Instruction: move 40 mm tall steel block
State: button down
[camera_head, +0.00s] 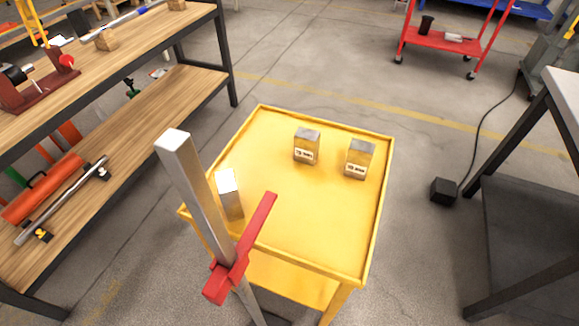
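Several steel blocks stand upright on a yellow cart top (290,225). One block (307,138) is near the cart's far edge, with a white label on its front. Another labelled block (360,148) stands to its right, a little nearer, close to the right rim. The label writing is too small to read surely, so I cannot tell which block is 40 mm. A third, taller-looking bright block (229,188) stands near the left rim, close beside a post and partly hidden by it. My gripper is not in view.
A grey square post (195,190) with a red bracket (240,262) rises in front of the cart's left side. A wooden shelf unit (130,120) stands left, a dark-framed table (530,170) right. A red cart (440,38) is behind. The cart's middle is clear.

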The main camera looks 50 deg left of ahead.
aim_at(227, 189)
jog(key=i+u, duration=0.15)
jog(key=u, duration=0.35)
jog(key=i+u, duration=0.1)
jog(key=u, duration=1.6)
